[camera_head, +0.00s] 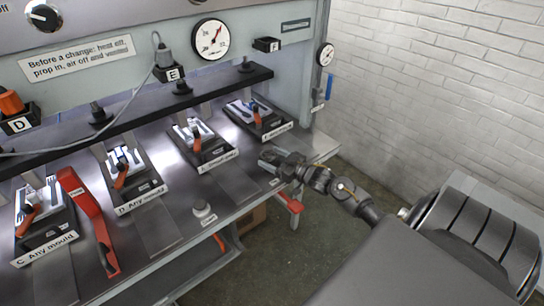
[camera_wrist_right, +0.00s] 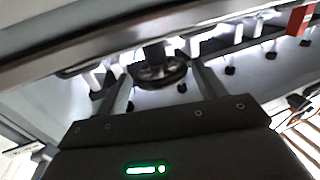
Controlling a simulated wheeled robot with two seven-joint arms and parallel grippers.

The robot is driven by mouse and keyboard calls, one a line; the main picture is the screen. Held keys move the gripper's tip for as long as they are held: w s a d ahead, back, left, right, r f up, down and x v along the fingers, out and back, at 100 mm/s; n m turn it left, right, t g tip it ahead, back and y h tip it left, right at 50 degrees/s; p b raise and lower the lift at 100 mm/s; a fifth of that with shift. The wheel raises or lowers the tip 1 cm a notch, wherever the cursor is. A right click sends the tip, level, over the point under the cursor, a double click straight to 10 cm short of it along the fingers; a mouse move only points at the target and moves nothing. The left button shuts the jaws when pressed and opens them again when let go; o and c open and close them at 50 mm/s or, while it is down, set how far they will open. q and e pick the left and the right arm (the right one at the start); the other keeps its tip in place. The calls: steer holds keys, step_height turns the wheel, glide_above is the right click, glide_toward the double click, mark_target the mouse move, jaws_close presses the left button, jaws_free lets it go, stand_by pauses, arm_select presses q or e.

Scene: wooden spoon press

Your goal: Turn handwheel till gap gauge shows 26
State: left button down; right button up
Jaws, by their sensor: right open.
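My right gripper (camera_head: 270,157) reaches in from the right over the front edge of the steel bench, near the rightmost mould station. In the right wrist view its two fingers (camera_wrist_right: 163,88) are apart. A dark round wheel-like part (camera_wrist_right: 160,75) shows between or just beyond the fingers; it may be the handwheel, and I cannot tell whether they touch it. In the head view no handwheel shows clearly. A large white dial with a red needle (camera_head: 211,40) is on the upper panel, and a smaller dial (camera_head: 325,55) is on the right post. Their numbers are too small to read. My left gripper is out of view.
Several mould stations with orange levers stand along the bench, including one marked D (camera_head: 137,185). A red lever bar (camera_head: 88,215) lies between stations. A brick wall (camera_head: 440,90) is at the right.

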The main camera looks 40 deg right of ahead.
steer(key=shift+w+a, duration=0.1)
steer(key=shift+w, duration=0.15)
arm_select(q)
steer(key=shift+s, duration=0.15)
arm_select(e)
steer(key=c, duration=0.7)
steer(key=shift+a+r+m+t+h+p, duration=0.1)
steer(key=shift+m+t+h+p, duration=0.05)
steer(key=shift+m+h+p, duration=0.4)
steer(key=shift+a+r+m+t+h+p, duration=0.15)
steer(key=shift+m+h+p, duration=0.2)
steer(key=shift+h+p, duration=0.4)
steer(key=m+h+p, duration=0.1)
steer(key=h, duration=0.1)
steer(key=shift+f+m+h, duration=0.1)
steer(key=shift+m+h, duration=0.2)
steer(key=shift+h, duration=0.1)
steer(key=m+h, duration=0.2)
steer(key=h, duration=0.1)
steer(key=shift+a+f+p, duration=0.1)
steer(key=shift+a+p, duration=0.1)
steer(key=shift+p, duration=0.2)
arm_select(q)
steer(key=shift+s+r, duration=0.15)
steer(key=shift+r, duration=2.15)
arm_select(e)
steer(key=shift+m+g+h, duration=0.8)
steer(key=shift+m+h, duration=0.4)
steer(key=shift+h, duration=0.6)
